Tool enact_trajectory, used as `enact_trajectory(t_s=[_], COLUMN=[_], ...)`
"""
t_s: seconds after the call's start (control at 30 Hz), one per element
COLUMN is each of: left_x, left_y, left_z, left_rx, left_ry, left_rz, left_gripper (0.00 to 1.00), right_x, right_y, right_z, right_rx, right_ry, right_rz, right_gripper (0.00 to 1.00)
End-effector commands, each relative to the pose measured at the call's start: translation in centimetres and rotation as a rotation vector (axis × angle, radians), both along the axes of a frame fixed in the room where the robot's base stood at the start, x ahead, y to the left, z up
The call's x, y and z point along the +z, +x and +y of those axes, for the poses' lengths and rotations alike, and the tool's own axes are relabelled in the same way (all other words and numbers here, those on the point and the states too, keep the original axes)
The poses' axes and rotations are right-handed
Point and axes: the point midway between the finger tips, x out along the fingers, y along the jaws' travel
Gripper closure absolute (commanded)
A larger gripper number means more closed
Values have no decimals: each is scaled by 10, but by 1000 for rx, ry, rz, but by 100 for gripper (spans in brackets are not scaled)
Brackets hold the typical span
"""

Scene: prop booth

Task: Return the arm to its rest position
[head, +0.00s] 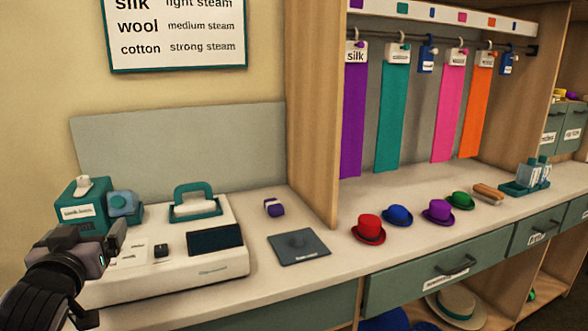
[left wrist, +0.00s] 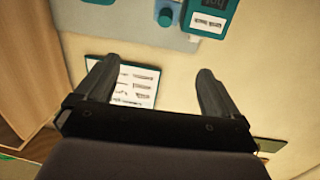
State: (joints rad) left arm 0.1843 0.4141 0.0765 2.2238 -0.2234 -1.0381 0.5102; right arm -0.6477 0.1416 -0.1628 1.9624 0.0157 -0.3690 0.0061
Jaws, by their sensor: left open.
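My left gripper (head: 112,243) is at the lower left of the head view, in front of the teal box (head: 75,212) and by the left end of the white machine (head: 225,263). In the left wrist view its two fingers (left wrist: 155,78) are spread wide apart with nothing held between them. A printed card (left wrist: 135,88) shows beyond the gap between the fingers. My right gripper is in neither view.
A dark pad (head: 300,255) and a small purple-and-white block (head: 274,208) lie right of the machine. Small hats, including a red one (head: 368,229), stand along the counter (head: 345,265). A wooden divider (head: 312,120) rises behind. Coloured strips hang from a rail (head: 450,42).

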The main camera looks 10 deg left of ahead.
Motion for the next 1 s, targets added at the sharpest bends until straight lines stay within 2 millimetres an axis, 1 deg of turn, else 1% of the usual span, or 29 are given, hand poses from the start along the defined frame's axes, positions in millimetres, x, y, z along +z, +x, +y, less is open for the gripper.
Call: enact_trajectory(t_s=[0.03,0.07,0.1,0.17,0.2,0.27,0.3,0.37,0.4,0.47,0.5,0.57,0.6,0.67,0.7,0.8,0.83,1.0], left_x=[-34,-49,-69,-97,-117,-147,-167,-195,-212,-233,-244,-258,-266,-276,-281,-289,-286,-287], left_y=[-7,-12,-19,-32,-43,-62,-76,-101,-119,-145,-162,-186,-202,-225,-240,-271,-262,-240], left_z=[-12,-18,-25,-37,-46,-59,-69,-85,-94,-109,-117,-129,-137,-147,-154,-169,-168,-174], left_rx=[-20,-30,-45,-67,-85,-116,-140,-179,-206,-249,-277,-316,-344,-383,-410,-471,-471,-493], left_ry=[-11,-14,-17,-21,-26,-31,-38,-46,-53,-64,-71,-80,-89,-101,-109,-127,-119,-106], left_rz=[94,140,200,293,359,464,536,648,722,821,882,967,1018,1090,1136,1226,1195,1083], left_gripper=[4,4,4,4,4,4,4,4,4,4,4,4,4,4,4,4,4,4], right_x=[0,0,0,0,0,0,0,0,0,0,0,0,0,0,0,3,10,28], right_y=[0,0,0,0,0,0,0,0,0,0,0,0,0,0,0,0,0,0], right_z=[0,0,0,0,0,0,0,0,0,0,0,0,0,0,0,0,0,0], right_rx=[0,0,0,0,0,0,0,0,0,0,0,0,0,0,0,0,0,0], right_ry=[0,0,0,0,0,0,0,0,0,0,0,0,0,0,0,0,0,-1], right_rz=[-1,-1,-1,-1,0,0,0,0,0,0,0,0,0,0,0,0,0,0], right_gripper=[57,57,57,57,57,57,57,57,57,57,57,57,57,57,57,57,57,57])
